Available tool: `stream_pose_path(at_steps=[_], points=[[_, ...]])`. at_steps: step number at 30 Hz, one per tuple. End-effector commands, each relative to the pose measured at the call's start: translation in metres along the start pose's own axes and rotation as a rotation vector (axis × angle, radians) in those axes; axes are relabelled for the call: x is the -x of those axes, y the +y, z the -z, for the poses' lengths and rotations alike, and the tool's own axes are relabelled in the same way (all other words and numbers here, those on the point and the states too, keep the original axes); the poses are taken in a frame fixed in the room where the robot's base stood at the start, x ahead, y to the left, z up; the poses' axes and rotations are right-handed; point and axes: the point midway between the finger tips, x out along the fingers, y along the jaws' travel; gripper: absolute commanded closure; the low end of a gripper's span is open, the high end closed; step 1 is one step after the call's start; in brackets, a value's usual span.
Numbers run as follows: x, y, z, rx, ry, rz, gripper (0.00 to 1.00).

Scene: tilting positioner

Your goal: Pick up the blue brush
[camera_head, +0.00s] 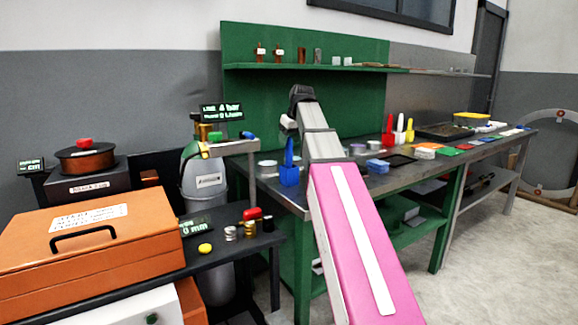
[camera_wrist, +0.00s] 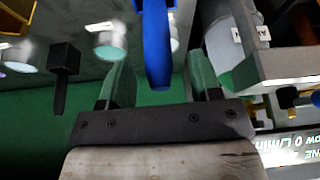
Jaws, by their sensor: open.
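The blue brush (camera_head: 289,152) stands upright in a blue block-shaped holder (camera_head: 288,176) near the left end of the workbench. In the wrist view, a long blue shape that looks like the brush's handle (camera_wrist: 156,48) comes down from the top edge into the space between the fingers of my gripper (camera_wrist: 160,72). The fingers are apart, one on each side, with gaps visible between them and the blue shape. The holder is not clear in the wrist view. In the head view my arm rises beside the brush, and my fingers cannot be made out.
The green-framed workbench (camera_head: 340,188) carries round tins, red, white and yellow upright items (camera_head: 399,130) and several small blocks. A grey cylinder (camera_head: 205,180) and a display (camera_head: 221,112) stand left of the brush. An orange case (camera_head: 95,240) is at front left.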

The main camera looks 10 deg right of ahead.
Motion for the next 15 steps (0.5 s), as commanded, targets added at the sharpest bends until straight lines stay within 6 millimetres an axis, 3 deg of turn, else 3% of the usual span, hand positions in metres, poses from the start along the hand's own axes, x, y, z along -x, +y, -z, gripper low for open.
stream_pose_path(at_steps=[6,14,15], points=[[-0.028,0.001,0.0,0.0,-0.001,0.0,0.42],[-0.03,0.001,0.0,0.0,0.0,0.0,0.42],[-0.03,0.001,0.0,0.0,0.0,0.0,0.55]])
